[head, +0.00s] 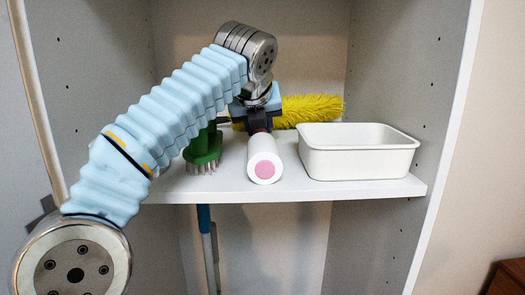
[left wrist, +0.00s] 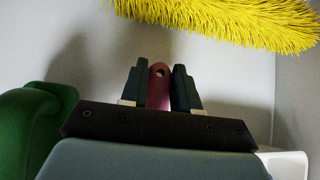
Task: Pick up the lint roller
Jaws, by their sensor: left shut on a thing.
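The lint roller (head: 264,165) is a white cylinder with a pink round end facing me, at the middle of the shelf in the head view. My left gripper (head: 260,127) comes down from above behind the white roll and is shut on its dark pink handle. In the left wrist view the handle (left wrist: 158,88), with a hole near its end, sits between the two dark fingers of my left gripper (left wrist: 159,78). I cannot tell whether the roller still touches the shelf. My right gripper is not in view.
A green brush (head: 203,148) with bristles down stands just left of the roller. A white bin (head: 358,163) stands close on the right. A yellow fluffy duster (head: 312,108) lies behind. The white shelf (head: 225,188) has side walls, and a blue pole (head: 206,240) stands below.

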